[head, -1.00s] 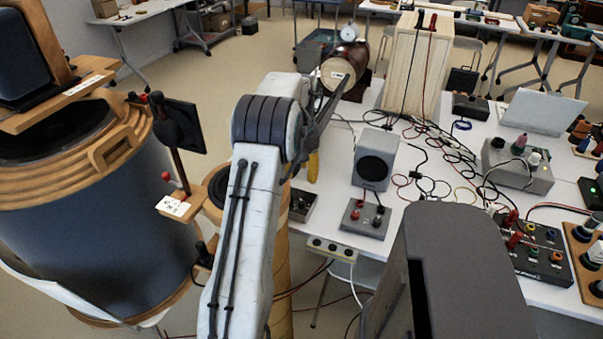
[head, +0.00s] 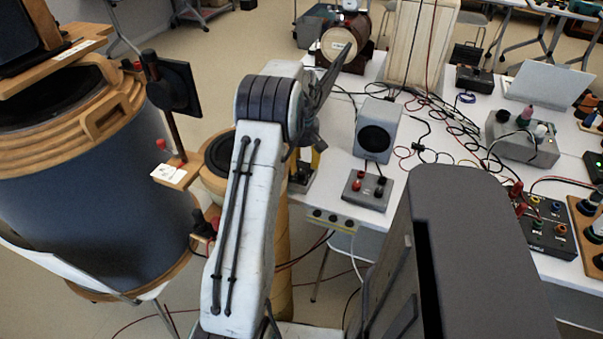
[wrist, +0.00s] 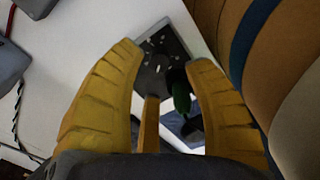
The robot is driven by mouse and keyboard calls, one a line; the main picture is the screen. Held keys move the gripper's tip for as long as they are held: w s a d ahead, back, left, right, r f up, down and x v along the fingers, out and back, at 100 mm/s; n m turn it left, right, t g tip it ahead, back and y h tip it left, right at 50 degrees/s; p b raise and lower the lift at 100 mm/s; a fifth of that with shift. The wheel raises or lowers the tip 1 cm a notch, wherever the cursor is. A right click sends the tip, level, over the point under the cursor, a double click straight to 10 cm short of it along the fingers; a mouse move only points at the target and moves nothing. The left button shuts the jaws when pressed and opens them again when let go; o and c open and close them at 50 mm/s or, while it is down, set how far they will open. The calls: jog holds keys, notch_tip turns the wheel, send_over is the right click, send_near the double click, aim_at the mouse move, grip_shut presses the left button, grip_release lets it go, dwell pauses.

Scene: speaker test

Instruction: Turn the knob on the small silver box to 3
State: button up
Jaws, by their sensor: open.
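A small box (head: 300,187) with a dark top and pale metallic rim stands at the table's left edge in the head view, partly hidden by my gripper (head: 314,163). In the wrist view, my yellow fingers (wrist: 166,57) are open, with the dark marked top of the box (wrist: 155,52) between and beyond them. A dark green knob-like piece (wrist: 181,97) shows between the fingers, nearer the right one. Contact is not clear. The knob's setting cannot be read. A larger silver-grey box (head: 530,150) with pink and white knobs stands further right.
A grey speaker (head: 377,132) and a terminal box (head: 367,190) stand right of my gripper on the white table (head: 415,185). Loose cables (head: 440,125) lie behind. A large blue drum with wooden rings (head: 90,190) stands close on the left.

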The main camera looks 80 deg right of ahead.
aim_at(301, 172)
jog(key=shift+f, duration=2.05)
jog(key=shift+c, duration=0.2)
grip_shut()
